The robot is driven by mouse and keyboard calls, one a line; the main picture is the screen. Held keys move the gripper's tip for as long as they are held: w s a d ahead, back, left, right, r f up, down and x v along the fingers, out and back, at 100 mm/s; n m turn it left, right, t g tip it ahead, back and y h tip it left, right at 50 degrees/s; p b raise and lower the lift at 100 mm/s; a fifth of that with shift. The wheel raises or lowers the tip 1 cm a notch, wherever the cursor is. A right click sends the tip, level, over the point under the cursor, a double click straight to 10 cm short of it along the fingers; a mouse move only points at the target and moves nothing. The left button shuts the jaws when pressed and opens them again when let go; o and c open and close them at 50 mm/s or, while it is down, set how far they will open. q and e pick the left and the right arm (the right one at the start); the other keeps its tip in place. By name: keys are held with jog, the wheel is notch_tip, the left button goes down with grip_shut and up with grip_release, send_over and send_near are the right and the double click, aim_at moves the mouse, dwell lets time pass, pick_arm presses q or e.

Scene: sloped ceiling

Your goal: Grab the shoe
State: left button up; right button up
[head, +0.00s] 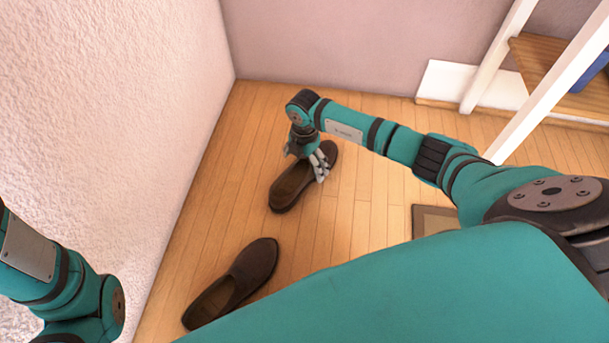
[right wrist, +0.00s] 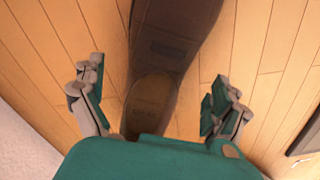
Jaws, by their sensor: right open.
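Two dark brown slip-on shoes lie on the wooden floor in the head view. The farther shoe (head: 290,188) is under my right gripper (head: 307,170). The nearer shoe (head: 234,283) lies closer to me, toward the left, with nothing touching it. In the right wrist view the farther shoe (right wrist: 170,60) runs between the two spread fingers of my right gripper (right wrist: 158,105), which is open.
A rough white wall (head: 120,100) rises on the left and a pinkish wall (head: 330,45) at the back. A white-framed shelf (head: 545,75) stands at the upper right. A small mat (head: 433,219) lies to the right. The floor (head: 350,215) between the shoes and mat is clear.

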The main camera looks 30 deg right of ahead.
jog(key=shift+r, duration=0.1)
jog(key=shift+c, duration=0.3)
jog(key=c, duration=1.4)
